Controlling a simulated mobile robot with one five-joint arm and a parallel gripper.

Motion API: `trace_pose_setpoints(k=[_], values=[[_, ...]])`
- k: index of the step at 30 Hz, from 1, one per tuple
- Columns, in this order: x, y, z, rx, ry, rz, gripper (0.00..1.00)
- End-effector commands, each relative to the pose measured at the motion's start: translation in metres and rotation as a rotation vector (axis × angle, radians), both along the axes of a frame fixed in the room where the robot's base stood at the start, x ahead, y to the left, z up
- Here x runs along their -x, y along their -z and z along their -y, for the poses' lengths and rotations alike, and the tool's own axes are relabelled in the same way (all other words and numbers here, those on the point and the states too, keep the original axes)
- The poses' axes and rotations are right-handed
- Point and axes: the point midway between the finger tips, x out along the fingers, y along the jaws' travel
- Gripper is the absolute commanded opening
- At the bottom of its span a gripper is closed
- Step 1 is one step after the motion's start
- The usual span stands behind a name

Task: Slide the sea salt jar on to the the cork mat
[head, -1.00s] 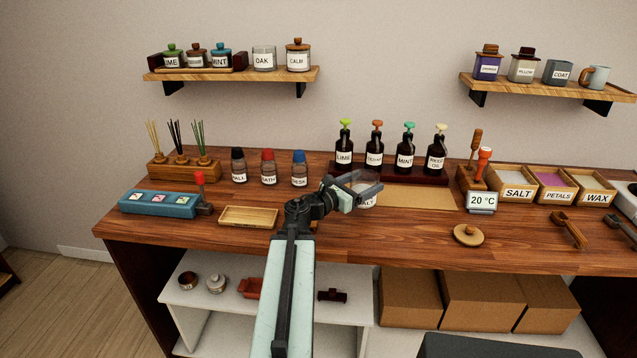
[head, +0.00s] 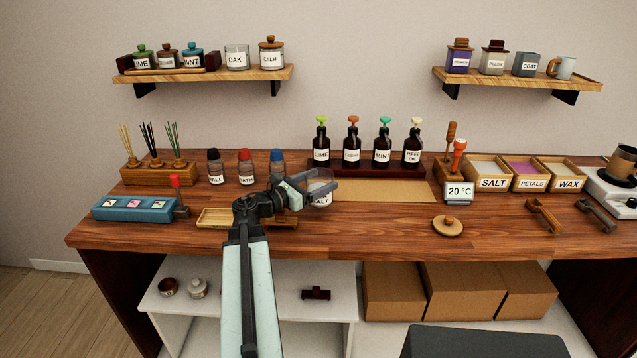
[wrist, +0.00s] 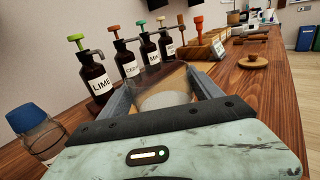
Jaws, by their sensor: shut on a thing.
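The sea salt jar (head: 320,198) is a clear glass jar without a lid, with a white label whose visible part reads "ALT". It stands upright at the left end of the cork mat (head: 385,191), a flat tan rectangle on the counter. I cannot tell whether its base overlaps the mat's edge. My gripper (head: 318,186) is shut on the jar, reaching in from the left. In the wrist view the jar (wrist: 166,98) sits between the two fingers, and its lower part is hidden by my gripper.
Pump bottles (head: 382,150) stand on a dark tray behind the mat. A temperature display (head: 459,192) is at the mat's right, and a round wooden lid (head: 447,227) lies in front. Shaker bottles (head: 246,167) stand left of the jar. Most of the mat is bare.

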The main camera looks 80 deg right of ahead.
Motion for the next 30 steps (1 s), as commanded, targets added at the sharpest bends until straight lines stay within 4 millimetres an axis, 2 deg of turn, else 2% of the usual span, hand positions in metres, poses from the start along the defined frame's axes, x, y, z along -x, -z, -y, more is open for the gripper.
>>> trace_pose_setpoints(k=[9,30], values=[[-0.004,0.027,0.028,0.000,-0.001,-0.001,0.10],[-0.013,0.024,0.106,0.000,-0.001,-0.001,0.10]])
